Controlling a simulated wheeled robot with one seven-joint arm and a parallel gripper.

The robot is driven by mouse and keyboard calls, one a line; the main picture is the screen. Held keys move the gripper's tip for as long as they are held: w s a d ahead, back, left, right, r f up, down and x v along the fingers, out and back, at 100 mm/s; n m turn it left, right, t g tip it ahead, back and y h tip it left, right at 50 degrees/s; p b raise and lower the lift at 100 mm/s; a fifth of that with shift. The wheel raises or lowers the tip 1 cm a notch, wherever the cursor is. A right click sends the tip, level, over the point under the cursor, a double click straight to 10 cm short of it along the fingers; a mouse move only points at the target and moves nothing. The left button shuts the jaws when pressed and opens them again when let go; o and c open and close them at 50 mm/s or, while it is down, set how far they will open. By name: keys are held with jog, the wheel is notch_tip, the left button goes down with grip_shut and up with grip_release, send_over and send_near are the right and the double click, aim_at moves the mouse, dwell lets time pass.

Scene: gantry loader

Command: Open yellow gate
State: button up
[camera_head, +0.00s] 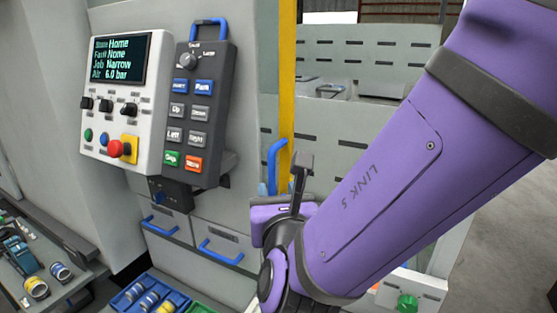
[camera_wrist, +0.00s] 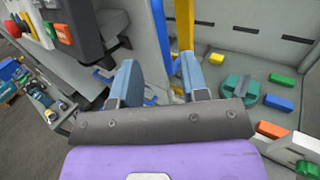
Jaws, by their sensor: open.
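The yellow gate shows as a tall yellow upright (camera_head: 287,90) beside the control cabinet in the head view, with a blue bar handle (camera_head: 275,165) low on it. In the wrist view the yellow upright (camera_wrist: 185,35) and the blue handle (camera_wrist: 160,32) appear beyond my gripper (camera_wrist: 160,78). Its two blue-grey fingers are apart. In the head view my purple arm hides much of the gripper and the gate's lower part.
A control panel with a screen (camera_head: 118,60) and a dark button pendant (camera_head: 195,110) stand left of the gate. Drawers with blue handles (camera_head: 221,252) are below. Behind the gate, a green knob (camera_wrist: 236,88) and colored blocks (camera_wrist: 280,102) sit on a grey surface.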

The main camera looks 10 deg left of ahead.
aim_at(271, 169)
jog(key=x, duration=1)
jog(key=shift+w, duration=0.35)
jog(key=shift+a, duration=0.1)
grip_shut()
